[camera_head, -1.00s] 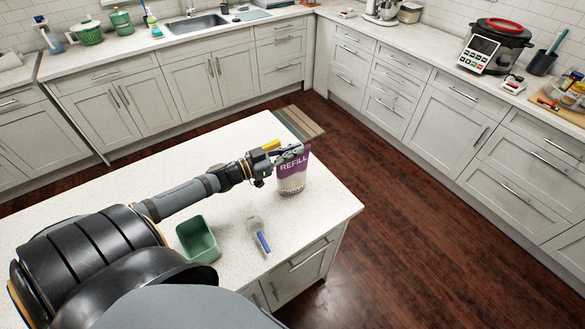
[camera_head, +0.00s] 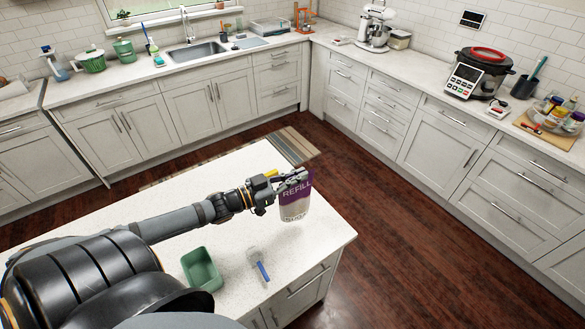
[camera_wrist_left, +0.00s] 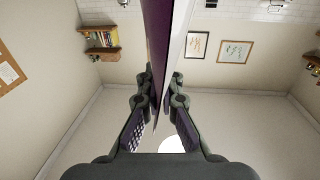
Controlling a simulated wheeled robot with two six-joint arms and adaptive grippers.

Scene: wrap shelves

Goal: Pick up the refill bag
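The refill bag (camera_head: 295,207) is a purple and white pouch with "REFILL" printed on it, at the right end of the white island in the head view. My left gripper (camera_head: 299,180) is shut on its upper part. In the left wrist view the bag (camera_wrist_left: 158,45) shows edge-on as a thin purple sheet between the two fingers (camera_wrist_left: 163,100). The bag is roughly upright. I cannot tell whether its bottom touches the island top. My right gripper is not in view.
The white island top (camera_head: 315,245) also carries a green open container (camera_head: 202,270) and a blue-handled scoop (camera_head: 259,265). A yellow thing (camera_head: 271,173) shows partly behind my left gripper. Open wooden floor (camera_head: 400,220) lies right of the island.

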